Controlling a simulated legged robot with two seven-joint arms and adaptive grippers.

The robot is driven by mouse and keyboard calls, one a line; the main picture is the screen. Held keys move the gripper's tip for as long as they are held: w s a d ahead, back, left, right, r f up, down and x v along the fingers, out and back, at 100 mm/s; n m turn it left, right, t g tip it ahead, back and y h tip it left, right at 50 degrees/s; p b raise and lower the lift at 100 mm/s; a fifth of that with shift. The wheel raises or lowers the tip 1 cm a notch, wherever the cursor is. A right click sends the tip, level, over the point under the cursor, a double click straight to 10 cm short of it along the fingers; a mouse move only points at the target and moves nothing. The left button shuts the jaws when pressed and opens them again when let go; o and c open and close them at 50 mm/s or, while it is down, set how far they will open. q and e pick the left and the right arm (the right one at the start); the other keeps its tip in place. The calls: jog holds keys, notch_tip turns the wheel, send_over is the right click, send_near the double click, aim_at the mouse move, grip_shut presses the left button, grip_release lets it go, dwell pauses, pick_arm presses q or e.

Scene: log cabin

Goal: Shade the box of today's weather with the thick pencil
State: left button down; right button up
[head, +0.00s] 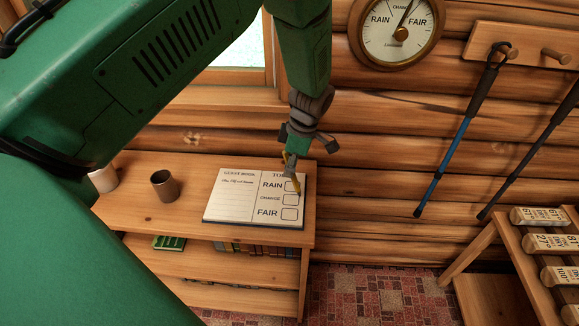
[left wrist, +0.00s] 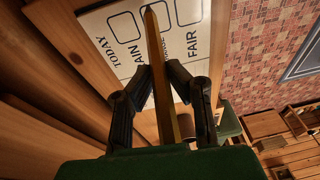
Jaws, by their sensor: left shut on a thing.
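The open book (head: 240,203) lies on the wooden shelf top; its right page has empty boxes beside RAIN (head: 291,186), CHANGE (head: 290,200) and FAIR (head: 290,214). My left gripper (head: 291,170) is above the right page, shut on the thick yellow pencil (head: 296,186), which points down. In the left wrist view the pencil (left wrist: 158,50) runs between the fingers (left wrist: 160,78), its tip over the middle, CHANGE box. I cannot tell whether the tip touches paper. The barometer (head: 397,45) on the wall has its needle up, slightly right, across the word CHANGE. My right gripper is out of view.
A dark mug (head: 164,186) and a pale cup (head: 104,178) stand left of the book on the shelf unit (head: 140,208). Trekking poles (head: 455,135) hang on the right wall. A rack with numbered blocks (head: 549,243) stands at right.

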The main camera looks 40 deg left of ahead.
pick_arm(q)
jog(key=shift+a+f, duration=0.35)
jog(key=shift+d+f+b, duration=0.2)
jog(key=shift+d+b, duration=0.05)
jog(key=shift+b, duration=0.05)
jog(key=shift+f, duration=0.1)
dwell(0.4)
jog(key=shift+a, duration=0.2)
jog(key=shift+s+a, duration=0.4)
jog(key=shift+a, duration=0.35)
jog(key=shift+w+d, duration=0.1)
jog(key=shift+d, duration=0.05)
jog(key=shift+w+d, duration=0.35)
jog(key=shift+d, duration=0.3)
